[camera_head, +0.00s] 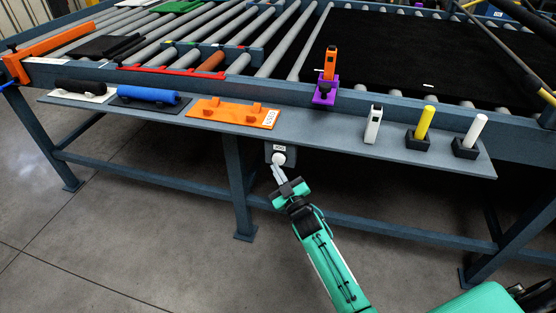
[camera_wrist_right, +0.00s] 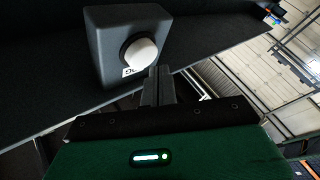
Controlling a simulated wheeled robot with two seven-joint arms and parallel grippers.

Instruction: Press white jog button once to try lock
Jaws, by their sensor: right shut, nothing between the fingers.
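The white jog button (camera_head: 279,158) is a round cap on a small grey box (camera_head: 268,148) under the front shelf edge. In the right wrist view the white button (camera_wrist_right: 140,53) faces out of the dark grey box (camera_wrist_right: 106,40), with a small label below it. My right gripper (camera_head: 278,172) is shut and empty, its fingertips right at the button in the head view. In the right wrist view the closed fingers (camera_wrist_right: 158,75) end just beside and below the button; I cannot tell whether they touch it. My left gripper is not in view.
The shelf (camera_head: 330,140) above the box holds an orange plate (camera_head: 235,112), a blue roller (camera_head: 148,95), a white piece (camera_head: 373,125), and yellow (camera_head: 425,122) and white (camera_head: 475,130) handles. A table leg (camera_head: 238,185) stands left of the box. Open floor lies in front.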

